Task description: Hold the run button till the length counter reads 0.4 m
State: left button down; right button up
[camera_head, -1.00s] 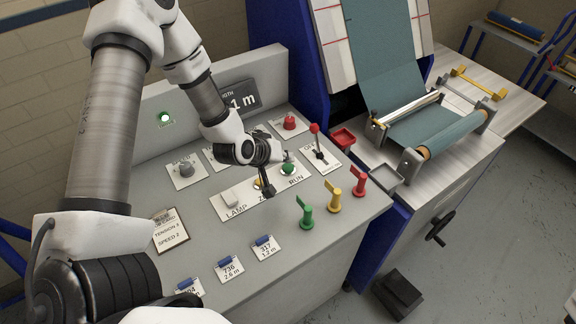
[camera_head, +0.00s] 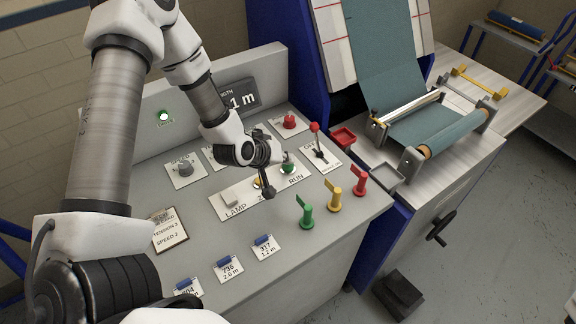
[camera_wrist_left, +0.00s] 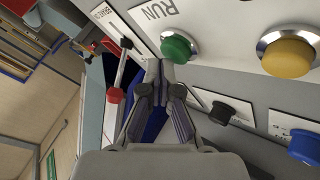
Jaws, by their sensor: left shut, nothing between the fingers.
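The green RUN button (camera_head: 288,167) is on the grey console's button plate, partly behind my left gripper (camera_head: 267,189). The wrist view shows the green button (camera_wrist_left: 178,47) whole, right by the shut, empty fingertips (camera_wrist_left: 160,70); I cannot tell whether they touch it. The yellow button (camera_wrist_left: 287,54) sits beside it in the wrist view and is mostly hidden behind my gripper in the head view. My right gripper is not in view.
A lamp switch (camera_head: 229,199) is on the same plate. A red-knobbed lever (camera_head: 317,142) and a red button (camera_head: 289,122) are behind. Green (camera_head: 306,212), yellow (camera_head: 334,198) and red (camera_head: 360,181) handles stand at the console's right edge. Teal fabric (camera_head: 389,55) runs over rollers at right.

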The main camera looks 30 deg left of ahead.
pick_arm(q)
jog(key=shift+f+b, duration=0.55)
jog(key=shift+f, duration=0.05)
dwell(0.6)
dwell(6.4)
jog(key=shift+r+p, duration=0.85)
jog(key=shift+r, duration=0.2)
